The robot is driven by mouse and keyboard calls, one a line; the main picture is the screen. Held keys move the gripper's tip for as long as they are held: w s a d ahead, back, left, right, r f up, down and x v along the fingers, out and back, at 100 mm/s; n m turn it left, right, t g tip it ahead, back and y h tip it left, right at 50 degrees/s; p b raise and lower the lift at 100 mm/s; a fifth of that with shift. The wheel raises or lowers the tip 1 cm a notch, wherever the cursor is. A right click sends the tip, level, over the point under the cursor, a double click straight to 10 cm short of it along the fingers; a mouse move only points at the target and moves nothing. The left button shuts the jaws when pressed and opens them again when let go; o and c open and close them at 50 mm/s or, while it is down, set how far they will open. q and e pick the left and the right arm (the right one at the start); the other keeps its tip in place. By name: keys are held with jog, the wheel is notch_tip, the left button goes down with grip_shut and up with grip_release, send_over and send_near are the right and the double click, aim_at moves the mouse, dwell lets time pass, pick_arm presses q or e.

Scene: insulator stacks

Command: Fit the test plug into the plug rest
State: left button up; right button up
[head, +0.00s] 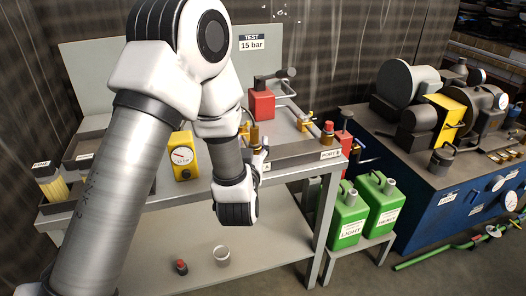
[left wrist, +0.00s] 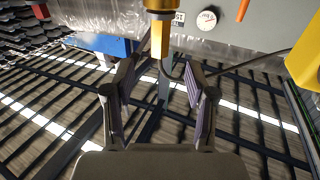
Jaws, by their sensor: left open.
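My left gripper (head: 258,160) is at the front edge of the grey bench, by a port label. In the left wrist view its two fingers (left wrist: 163,78) stand apart with nothing clamped between them. In the head view a brass piece (head: 254,136) stands just above the gripper. A brass piece with a red top (head: 327,133) stands at the bench's right end. I cannot tell which is the test plug or plug rest. My right gripper is out of view.
A yellow gauge unit (head: 183,156) and a red hand pump (head: 262,105) stand on the bench. A small red-topped item (head: 181,267) and a pale cup (head: 221,254) are on the lower shelf. Green cans (head: 348,222) and a blue workbench (head: 452,212) stand at right.

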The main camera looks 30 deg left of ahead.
aim_at(254, 133)
pick_arm(q)
jog(key=x, duration=0.7)
jog(key=shift+w+f+p, duration=0.1)
jog(key=shift+p, duration=0.3)
grip_shut()
